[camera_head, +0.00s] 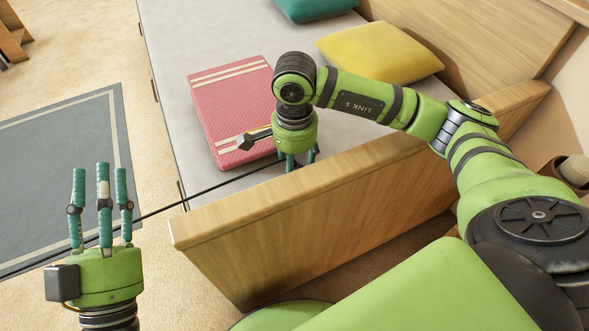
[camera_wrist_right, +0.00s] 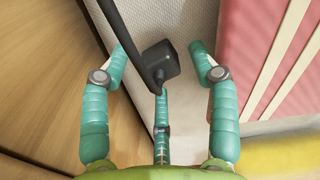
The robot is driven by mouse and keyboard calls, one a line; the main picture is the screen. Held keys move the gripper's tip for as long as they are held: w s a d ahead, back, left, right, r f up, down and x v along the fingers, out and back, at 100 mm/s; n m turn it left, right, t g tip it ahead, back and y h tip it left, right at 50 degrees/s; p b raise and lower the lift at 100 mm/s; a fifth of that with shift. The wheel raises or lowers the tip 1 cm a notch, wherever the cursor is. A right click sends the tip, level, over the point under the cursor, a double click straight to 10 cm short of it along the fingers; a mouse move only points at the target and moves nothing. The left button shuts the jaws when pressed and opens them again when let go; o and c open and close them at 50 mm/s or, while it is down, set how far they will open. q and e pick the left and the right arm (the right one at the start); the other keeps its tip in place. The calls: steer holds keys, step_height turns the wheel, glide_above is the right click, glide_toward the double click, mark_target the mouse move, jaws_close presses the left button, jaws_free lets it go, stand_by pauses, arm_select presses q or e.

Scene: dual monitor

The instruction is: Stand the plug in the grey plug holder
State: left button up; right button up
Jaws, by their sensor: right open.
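My right gripper (camera_head: 298,162) points down over the bed's edge, beside the wooden board. In the right wrist view its three teal fingers (camera_wrist_right: 159,66) are spread open. A dark grey block (camera_wrist_right: 164,60), which looks like the plug, lies between the fingertips, with a thick black cord (camera_wrist_right: 128,38) running to it. I cannot tell whether a finger touches it. The gripper hides it in the head view. My left gripper (camera_head: 101,172) is open and empty at the lower left, fingers up. I cannot make out the grey plug holder in either view.
The black cord (camera_head: 190,199) stretches from the left to my right gripper, passing behind the left fingers. A wooden board (camera_head: 300,222) edges the grey bed (camera_head: 200,40). A pink folded blanket (camera_head: 215,105) and a yellow pillow (camera_head: 375,52) lie on it.

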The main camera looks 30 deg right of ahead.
jaws_close()
steer(key=shift+r, duration=0.1)
